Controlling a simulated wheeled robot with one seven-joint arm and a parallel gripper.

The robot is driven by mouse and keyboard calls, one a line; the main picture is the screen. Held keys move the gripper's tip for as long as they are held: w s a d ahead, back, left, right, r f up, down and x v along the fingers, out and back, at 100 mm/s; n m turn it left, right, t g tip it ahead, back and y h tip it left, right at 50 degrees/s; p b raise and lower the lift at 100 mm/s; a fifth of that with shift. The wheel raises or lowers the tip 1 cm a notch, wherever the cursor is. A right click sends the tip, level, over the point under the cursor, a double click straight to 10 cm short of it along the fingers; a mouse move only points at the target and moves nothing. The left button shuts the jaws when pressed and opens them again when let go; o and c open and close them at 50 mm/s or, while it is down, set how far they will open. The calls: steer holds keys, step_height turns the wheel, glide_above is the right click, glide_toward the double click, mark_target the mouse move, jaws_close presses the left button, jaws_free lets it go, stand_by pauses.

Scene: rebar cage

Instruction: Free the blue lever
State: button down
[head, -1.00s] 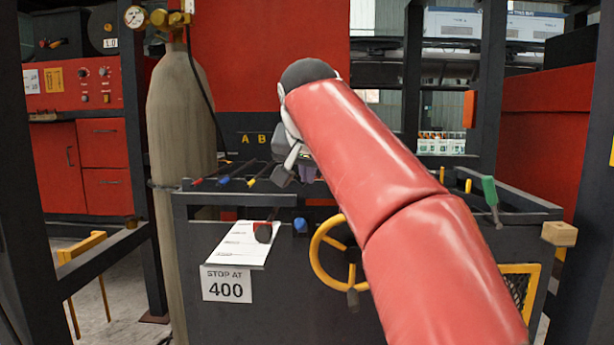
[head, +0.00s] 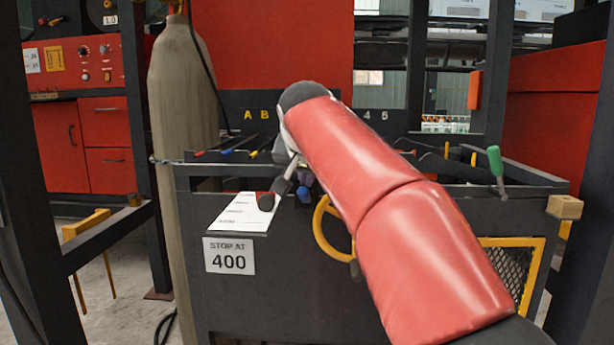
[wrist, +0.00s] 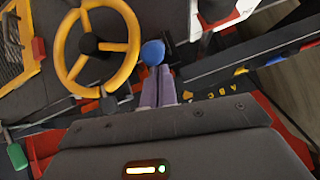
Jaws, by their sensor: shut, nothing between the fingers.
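The blue lever's rounded knob (head: 304,194) shows on the front of the dark cabinet, between the white sheet and the yellow wheel. In the wrist view the blue knob (wrist: 153,52) lies just beyond my fingertips. My gripper (wrist: 157,75) is shut and empty, its purplish fingers together and pointing at the knob. In the head view my gripper (head: 303,178) is partly hidden by my red arm and sits just above the knob. I cannot tell whether the fingers touch it. The lever's shaft is hidden.
A yellow handwheel (head: 326,222) stands right beside the knob, partly behind my arm. A dark-ended lever (head: 266,202) is to its left, over a white sheet (head: 236,212). A "STOP AT 400" sign (head: 229,256) hangs below. A tall gas cylinder (head: 184,110) stands left.

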steer(key=shift+f+b, duration=0.15)
steer(key=shift+b, duration=0.2)
steer(key=shift+s+f+t+b, duration=0.1)
steer(key=shift+s+t+b, duration=0.15)
steer(key=shift+b, duration=0.5)
